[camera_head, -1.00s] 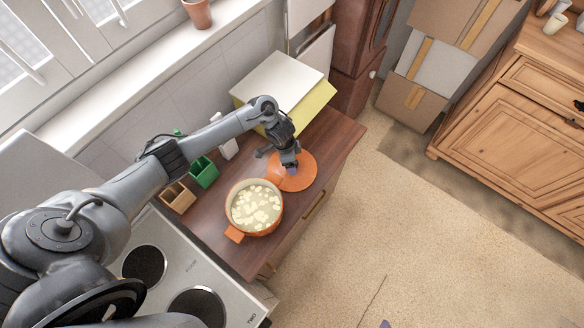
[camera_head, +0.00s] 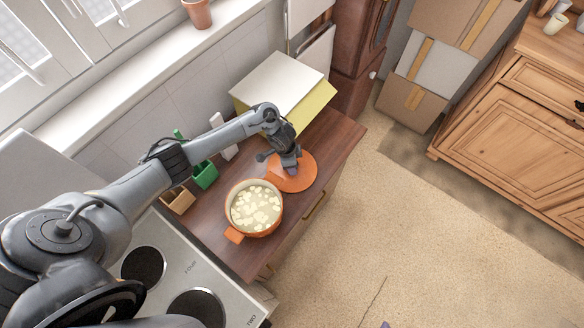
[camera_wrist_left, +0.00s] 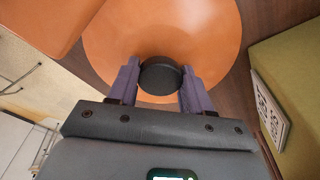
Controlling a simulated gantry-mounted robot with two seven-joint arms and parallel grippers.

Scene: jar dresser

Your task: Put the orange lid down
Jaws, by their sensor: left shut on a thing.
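The orange lid (camera_head: 299,176) is a round disc over the wooden dresser top, just up and right of the pot. My left gripper (camera_head: 290,164) is above it. In the left wrist view the lid (camera_wrist_left: 205,30) fills the top, and my left gripper (camera_wrist_left: 160,82) is shut on its dark round knob (camera_wrist_left: 160,75). The lid looks flat and level, at or very close to the wood; I cannot tell if it touches. The orange pot (camera_head: 234,234) stands uncovered with pale pieces in liquid. My right gripper is not in view.
Green (camera_head: 205,174) and tan (camera_head: 179,201) boxes stand left of the pot. A yellow-and-white box or board (camera_head: 281,83) lies behind the lid. The stove (camera_head: 185,262) is at lower left. Some dresser top (camera_head: 335,134) is bare right of the lid.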

